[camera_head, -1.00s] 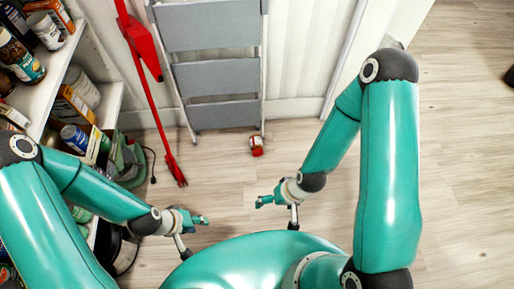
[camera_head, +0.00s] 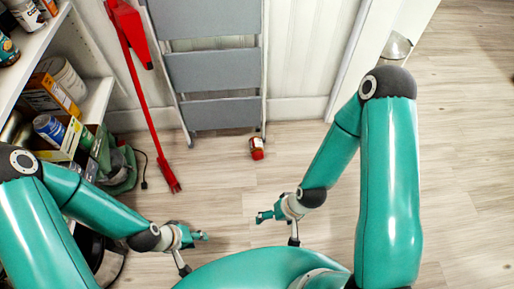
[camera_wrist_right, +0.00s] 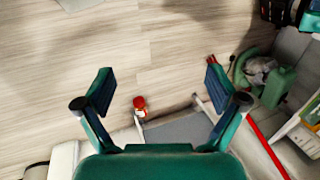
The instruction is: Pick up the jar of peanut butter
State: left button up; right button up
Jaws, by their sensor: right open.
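A small jar with a red lid (camera_head: 257,148), likely the peanut butter, lies on the floor by the foot of the grey step ladder in the head view. In the right wrist view the jar (camera_wrist_right: 140,104) shows between my open fingers but well beyond them. My right gripper (camera_head: 264,216) is in front of the jar, apart from it, and open (camera_wrist_right: 156,82) with nothing between its fingers. My left gripper (camera_head: 201,236) is to the left, and its finger opening is too small to judge. The jar's label is too small to read.
A grey step ladder (camera_head: 212,72) leans at the wall behind the jar. A red long-handled tool (camera_head: 150,105) stands left of it. Shelves with jars and boxes (camera_head: 96,103) fill the left side. The floor (camera_head: 230,190) between my grippers and the jar is clear.

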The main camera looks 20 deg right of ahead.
aim_at(256, 145)
jog(key=u, duration=0.25)
jog(key=i, duration=1.2)
jog(key=z, duration=0.15)
